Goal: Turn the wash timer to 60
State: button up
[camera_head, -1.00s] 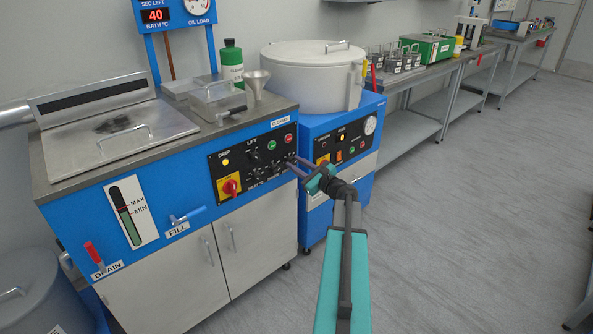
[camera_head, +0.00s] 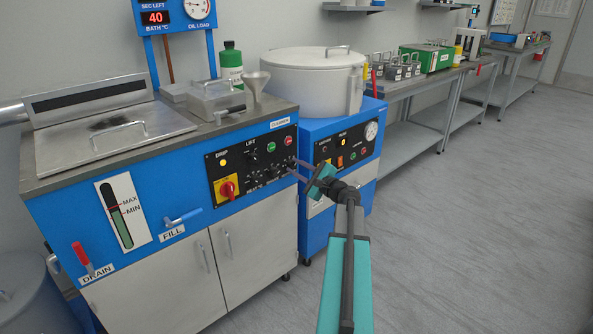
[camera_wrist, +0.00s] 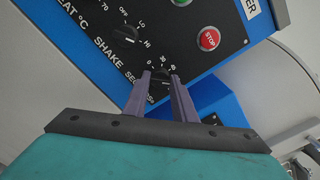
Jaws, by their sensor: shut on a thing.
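The wash timer is the black knob (camera_wrist: 159,78) marked "SECONDS" on the black panel of the blue cleaner (camera_head: 130,185). In the wrist view it sits between my fingertips, with 0, 30 and 45 legible around it. My fingers hide its lower part, the 60 mark and much of the label, so I cannot read its setting. My gripper (camera_wrist: 160,82) is shut on this knob, and it also shows at the right end of the panel in the head view (camera_head: 293,168).
The shake knob (camera_wrist: 126,35), marked OFF, LO and HI, and a red STOP button (camera_wrist: 208,39) are close to my fingers. A second blue machine (camera_head: 330,140) with a white lidded drum stands just right. The floor (camera_head: 450,240) to the right is clear.

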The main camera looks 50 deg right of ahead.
jog(key=o, duration=1)
jog(key=shift+o, duration=0.2)
jog(key=shift+s, duration=0.15)
jog(key=s+a+p, duration=0.1)
jog(key=s, duration=1.2)
jog(key=shift+s+p, duration=0.25)
jog(key=shift+p, duration=0.1)
